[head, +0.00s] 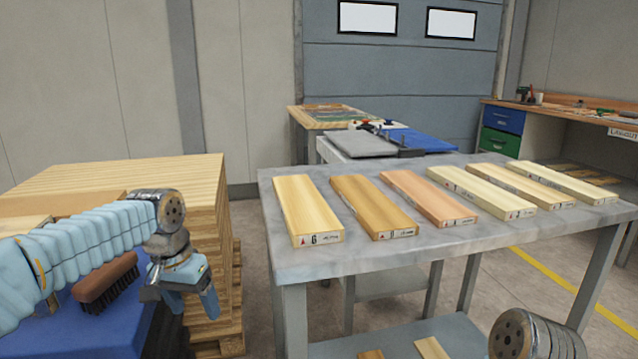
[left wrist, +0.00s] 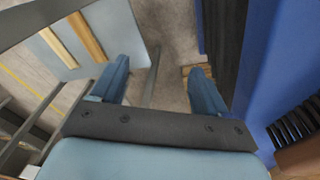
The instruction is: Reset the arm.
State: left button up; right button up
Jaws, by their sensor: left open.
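My left arm comes in from the left in the head view. Its gripper (head: 182,296) hangs pointing down between the blue surface at left and the grey table (head: 350,262). In the left wrist view the two blue fingers (left wrist: 157,88) are spread apart with nothing between them, only floor behind. A round grey joint (head: 512,335) of my other arm shows at the bottom right of the head view; its gripper is outside the picture.
Several labelled wooden boards (head: 307,210) lie in a row on the grey table. A brush (head: 106,282) lies on the blue surface (head: 98,325) beside my left arm. Stacked planks (head: 130,172) stand behind it. A workbench (head: 560,110) is at the far right.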

pick_arm(q)
jog(key=s+d+f+h, duration=0.1)
jog(key=d+f, duration=0.2)
jog(key=f, duration=0.7)
jog(key=s+d+f+n+h, duration=0.1)
jog(key=s+d+f, duration=0.15)
jog(key=f, duration=0.75)
jog(key=d+f+h, duration=0.1)
jog(key=d+f, duration=0.3)
jog(key=f, duration=0.6)
jog(key=s+d+f+n, duration=0.3)
jog(key=s+f, duration=1)
jog(key=s, duration=0.4)
jog(key=shift+s+d+g, duration=0.15)
jog(key=shift+s+g, duration=0.05)
jog(key=shift+g, duration=0.1)
